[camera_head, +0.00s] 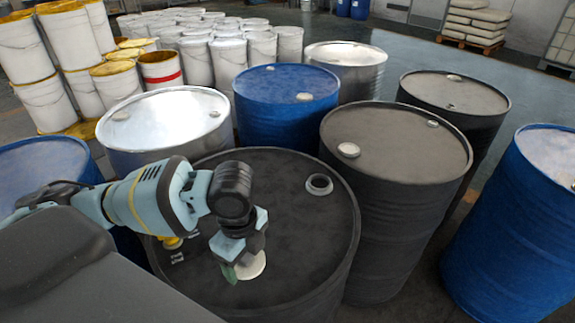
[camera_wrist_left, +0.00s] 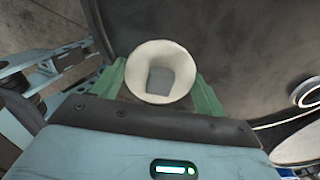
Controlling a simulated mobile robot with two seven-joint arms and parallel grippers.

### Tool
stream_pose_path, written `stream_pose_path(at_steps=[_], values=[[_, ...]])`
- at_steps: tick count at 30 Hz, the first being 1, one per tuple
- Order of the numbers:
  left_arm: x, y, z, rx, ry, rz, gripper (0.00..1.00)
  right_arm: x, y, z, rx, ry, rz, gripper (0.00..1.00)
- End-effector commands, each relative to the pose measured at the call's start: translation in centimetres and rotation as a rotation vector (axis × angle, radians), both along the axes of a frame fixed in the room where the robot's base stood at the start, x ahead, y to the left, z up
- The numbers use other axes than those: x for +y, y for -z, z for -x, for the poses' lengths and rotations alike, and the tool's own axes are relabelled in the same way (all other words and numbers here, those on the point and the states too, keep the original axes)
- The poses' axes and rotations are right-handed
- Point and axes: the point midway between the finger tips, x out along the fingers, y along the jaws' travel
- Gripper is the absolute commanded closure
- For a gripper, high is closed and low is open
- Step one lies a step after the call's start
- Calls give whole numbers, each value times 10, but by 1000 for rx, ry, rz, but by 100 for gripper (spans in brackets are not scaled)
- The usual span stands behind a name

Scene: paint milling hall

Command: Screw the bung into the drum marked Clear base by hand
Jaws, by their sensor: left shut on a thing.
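A black drum (camera_head: 290,235) stands in front of me. Its top has an open, light-rimmed bung hole (camera_head: 319,184) toward the far right side; marks on its left side are too small to read. My left gripper (camera_head: 246,270) is over the near part of this top, with its green fingers shut on a round cream bung (camera_head: 252,267). In the left wrist view the bung (camera_wrist_left: 160,72) shows a flared rim and a grey square recess, between the green fingers (camera_wrist_left: 160,92). The hole is apart from the bung, to its upper right. My right gripper is not in view.
A small yellow item (camera_head: 172,242) is on the drum top beside my left arm. Blue (camera_head: 285,85), black (camera_head: 395,145) and silver (camera_head: 165,120) drums stand close around. White pails (camera_head: 160,70) are stacked behind, and sacks (camera_head: 475,22) lie on a pallet.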

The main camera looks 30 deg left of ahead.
Motion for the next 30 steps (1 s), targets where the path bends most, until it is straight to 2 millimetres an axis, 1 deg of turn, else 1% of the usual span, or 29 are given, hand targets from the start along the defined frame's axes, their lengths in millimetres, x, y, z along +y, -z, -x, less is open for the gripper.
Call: stream_pose_path(at_steps=[9,21,24,27,30], values=[[-18,-17,-18,2,-554,10,50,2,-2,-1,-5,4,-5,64],[-35,-39,-38,5,-1285,3,50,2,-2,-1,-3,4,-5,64],[-39,-43,-41,5,-1429,0,50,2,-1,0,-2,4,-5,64],[-41,-47,-44,3,-1537,-2,50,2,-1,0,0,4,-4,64],[-42,-48,-45,2,-1604,-4,50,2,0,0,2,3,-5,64]])
